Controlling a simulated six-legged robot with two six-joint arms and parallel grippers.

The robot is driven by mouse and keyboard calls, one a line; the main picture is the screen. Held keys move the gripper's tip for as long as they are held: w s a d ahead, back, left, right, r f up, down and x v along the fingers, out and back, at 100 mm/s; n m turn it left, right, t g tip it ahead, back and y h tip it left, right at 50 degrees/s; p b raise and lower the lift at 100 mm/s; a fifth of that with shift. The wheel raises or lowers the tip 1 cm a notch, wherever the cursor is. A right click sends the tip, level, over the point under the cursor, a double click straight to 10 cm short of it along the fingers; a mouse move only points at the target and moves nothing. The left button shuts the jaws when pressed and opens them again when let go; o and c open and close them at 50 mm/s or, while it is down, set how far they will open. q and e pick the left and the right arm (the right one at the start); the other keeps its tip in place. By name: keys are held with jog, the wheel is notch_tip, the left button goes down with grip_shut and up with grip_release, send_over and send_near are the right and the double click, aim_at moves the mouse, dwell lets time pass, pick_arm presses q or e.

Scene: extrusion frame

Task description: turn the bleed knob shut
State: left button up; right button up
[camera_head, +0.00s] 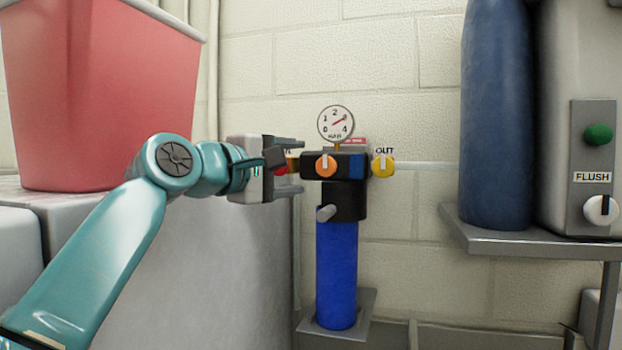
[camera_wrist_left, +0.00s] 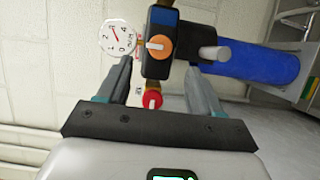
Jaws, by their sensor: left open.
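A filter unit with a black head (camera_head: 349,166) and blue bowl (camera_head: 336,275) stands against the wall. An orange knob (camera_head: 325,165) with a pale bar is on the head's front; it also shows in the left wrist view (camera_wrist_left: 158,48). A yellow knob (camera_head: 383,166) sits under the "OUT" label. A red knob (camera_wrist_left: 152,98) shows between my left fingers in the wrist view. A grey stub (camera_head: 325,213) juts out below the orange knob. No label reading bleed is legible. My left gripper (camera_head: 298,167) is open and empty, left of the orange knob. My right gripper is out of view.
A round gauge (camera_head: 335,123) stands on top of the head. A grey block with a red bin (camera_head: 105,95) is at left. A blue cylinder (camera_head: 494,120) and a panel labelled "FLUSH" (camera_head: 592,177) stand on a shelf at right. Space before the unit looks clear.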

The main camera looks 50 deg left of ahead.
pick_arm(q)
jog(key=shift+s+d+b, duration=0.15)
jog(key=shift+s, duration=0.8)
jog(key=shift+s+d+b, duration=0.1)
jog(key=shift+s+b, duration=0.05)
jog(key=shift+s, duration=0.75)
jog(key=shift+s+f, duration=0.1)
